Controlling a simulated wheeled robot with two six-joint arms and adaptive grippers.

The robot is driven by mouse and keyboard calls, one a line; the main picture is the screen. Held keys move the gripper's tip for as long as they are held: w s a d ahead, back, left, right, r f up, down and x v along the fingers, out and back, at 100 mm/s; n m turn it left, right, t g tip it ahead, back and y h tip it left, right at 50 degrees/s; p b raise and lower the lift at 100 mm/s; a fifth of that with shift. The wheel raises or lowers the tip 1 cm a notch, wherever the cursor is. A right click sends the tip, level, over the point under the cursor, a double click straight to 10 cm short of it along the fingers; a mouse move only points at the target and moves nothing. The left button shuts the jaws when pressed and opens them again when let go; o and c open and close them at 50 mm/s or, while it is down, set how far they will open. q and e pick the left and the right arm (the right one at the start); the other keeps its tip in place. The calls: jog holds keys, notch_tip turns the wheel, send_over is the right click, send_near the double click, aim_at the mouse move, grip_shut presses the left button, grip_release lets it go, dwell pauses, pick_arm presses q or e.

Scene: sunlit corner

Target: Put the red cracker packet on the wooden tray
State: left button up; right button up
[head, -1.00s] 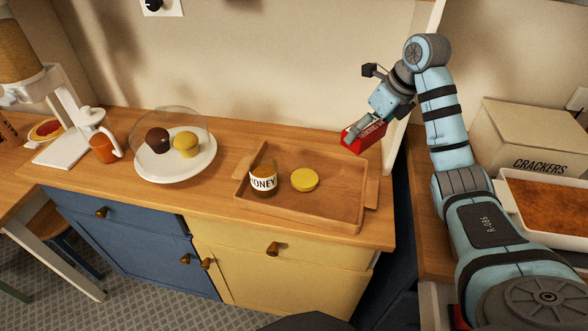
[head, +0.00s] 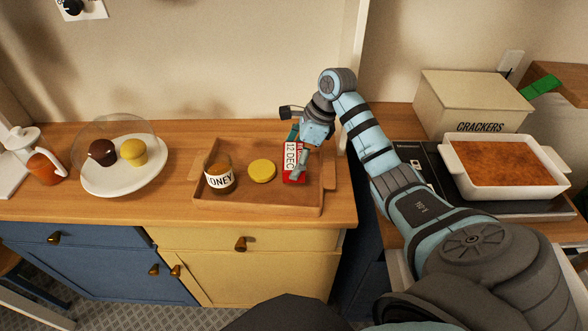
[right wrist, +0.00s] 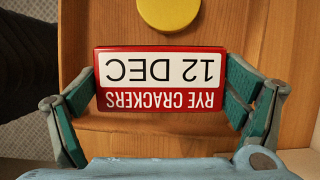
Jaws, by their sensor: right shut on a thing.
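The red cracker packet (head: 289,172) has a white label reading "12 DEC"; "RYE CRACKERS" shows in the right wrist view (right wrist: 160,100). My right gripper (head: 296,160) is shut on it, with green finger pads at its two ends in the right wrist view (right wrist: 161,98). The packet is over the right part of the wooden tray (head: 240,204); I cannot tell whether it touches the tray floor. My left gripper is not in view.
A plate (head: 122,180) with two muffins under a clear dome and an orange mug (head: 45,168) stand to the left. A crackers box (head: 472,104) and a white baking dish (head: 508,190) are on the right counter. The counter's front edge is near the tray.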

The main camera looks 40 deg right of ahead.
notch_tip(320, 180, down, 3)
jog(key=shift+s+a+f, duration=0.1)
jog(key=shift+s, duration=0.05)
jog(key=shift+f, duration=0.4)
jog(key=o, duration=1)
jog(key=shift+r, duration=0.3)
jog(key=v, duration=1.1)
jog(key=shift+r, duration=0.35)
jog(key=shift+s+f, duration=0.1)
jog(key=shift+s, duration=0.05)
